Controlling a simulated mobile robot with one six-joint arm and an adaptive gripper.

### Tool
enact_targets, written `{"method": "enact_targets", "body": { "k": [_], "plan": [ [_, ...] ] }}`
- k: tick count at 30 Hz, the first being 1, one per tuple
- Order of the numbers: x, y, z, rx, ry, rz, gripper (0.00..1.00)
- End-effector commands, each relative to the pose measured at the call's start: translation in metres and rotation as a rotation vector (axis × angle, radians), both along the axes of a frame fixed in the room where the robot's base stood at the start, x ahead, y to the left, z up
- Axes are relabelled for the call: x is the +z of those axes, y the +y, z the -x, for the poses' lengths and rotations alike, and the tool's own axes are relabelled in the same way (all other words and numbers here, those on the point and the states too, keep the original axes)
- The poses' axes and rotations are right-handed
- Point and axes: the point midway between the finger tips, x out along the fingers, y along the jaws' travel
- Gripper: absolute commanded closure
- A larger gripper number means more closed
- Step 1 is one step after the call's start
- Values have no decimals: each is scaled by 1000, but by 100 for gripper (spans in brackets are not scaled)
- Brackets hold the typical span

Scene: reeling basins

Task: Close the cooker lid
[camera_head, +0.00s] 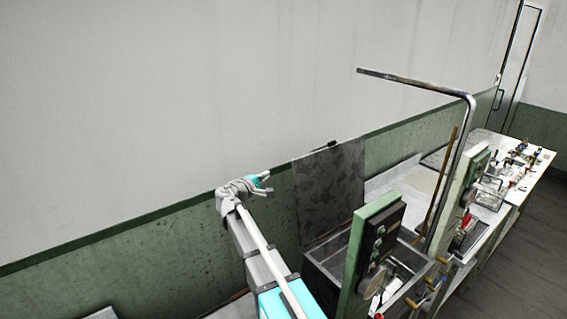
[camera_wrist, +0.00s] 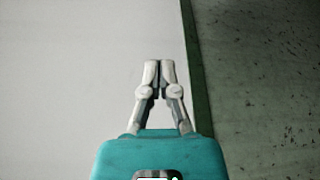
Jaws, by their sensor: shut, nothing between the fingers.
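The cooker lid (camera_head: 331,195) is a mottled grey flat panel in the head view. It stands upright near the wall, open, with a small dark piece (camera_head: 324,145) at its top edge that looks like a handle. Below it is the metal cooker basin (camera_head: 322,272), partly hidden by a green control post. My gripper (camera_head: 266,180) is raised to the left of the lid, apart from it, near the wall. In the wrist view my gripper (camera_wrist: 153,68) has its fingertips together with nothing between them. The lid is not seen in the wrist view.
A green control post (camera_head: 372,245) stands in front of the basin, and a second post (camera_head: 460,190) stands to its right. A bent metal pipe (camera_head: 468,135) rises behind it. A counter with small items (camera_head: 520,165) runs to the far right. The wall (camera_head: 180,100) is close behind.

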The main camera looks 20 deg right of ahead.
Motion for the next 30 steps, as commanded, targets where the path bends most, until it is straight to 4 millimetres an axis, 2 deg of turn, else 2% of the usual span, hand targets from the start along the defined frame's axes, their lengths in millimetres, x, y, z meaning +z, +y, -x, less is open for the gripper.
{"method": "enact_targets", "body": {
  "k": [17,23,30],
  "plan": [
    [0,-2,-5,4,0,3,100],
    [-1,-15,-16,4,0,3,100],
    [-3,-41,-38,4,-1,2,100]
  ]
}}
